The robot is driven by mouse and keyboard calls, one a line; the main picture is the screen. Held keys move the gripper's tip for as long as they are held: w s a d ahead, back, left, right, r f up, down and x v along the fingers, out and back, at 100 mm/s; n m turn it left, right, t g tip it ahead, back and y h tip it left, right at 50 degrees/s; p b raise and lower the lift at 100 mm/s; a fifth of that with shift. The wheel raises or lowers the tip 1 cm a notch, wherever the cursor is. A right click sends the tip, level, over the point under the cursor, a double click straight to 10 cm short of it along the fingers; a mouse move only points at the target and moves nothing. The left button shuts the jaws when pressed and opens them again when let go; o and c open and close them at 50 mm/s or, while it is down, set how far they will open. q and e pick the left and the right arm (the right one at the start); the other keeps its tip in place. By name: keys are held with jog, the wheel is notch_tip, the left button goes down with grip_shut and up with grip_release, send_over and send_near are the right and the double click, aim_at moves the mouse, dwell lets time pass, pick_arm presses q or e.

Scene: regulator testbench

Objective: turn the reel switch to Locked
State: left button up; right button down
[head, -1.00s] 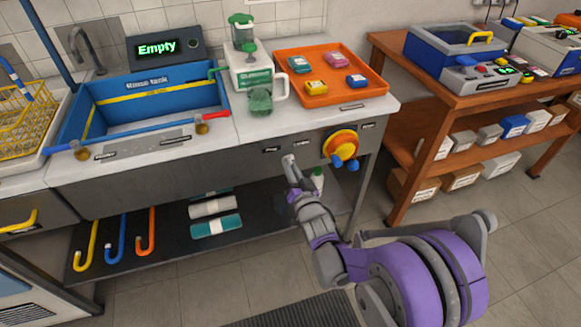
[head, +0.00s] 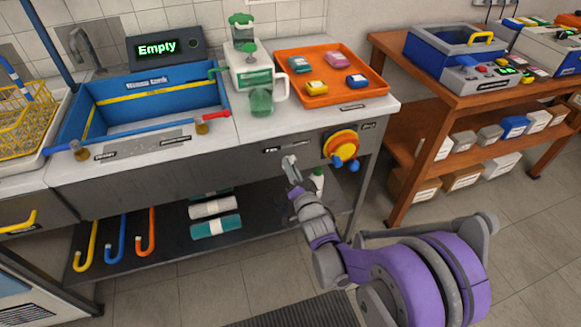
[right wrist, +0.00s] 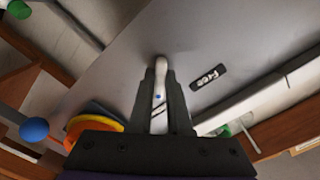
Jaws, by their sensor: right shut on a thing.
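The reel switch is a pale lever (right wrist: 160,68) on the grey front panel of the bench. My right gripper (right wrist: 162,85) is shut on this lever, with one dark finger on each side in the right wrist view. A black label reading "Free" (right wrist: 208,76) is to the right of the lever there. In the head view my right gripper (head: 290,162) is at the panel just under small dark labels (head: 285,147), left of the orange reel (head: 341,142). The lever cannot be told apart from the fingers in that view. My left gripper is not in view.
An orange tray (head: 300,96) with small coloured parts and a blue rinse tank (head: 75,112) are on the bench. A lower shelf (head: 170,240) holds rolls and hooks.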

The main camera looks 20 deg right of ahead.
jog(key=c, duration=0.9)
grip_release()
jog(key=shift+o, duration=0.2)
jog(key=s+p, duration=0.1)
jog(key=s, duration=1)
jog(key=shift+d, duration=0.15)
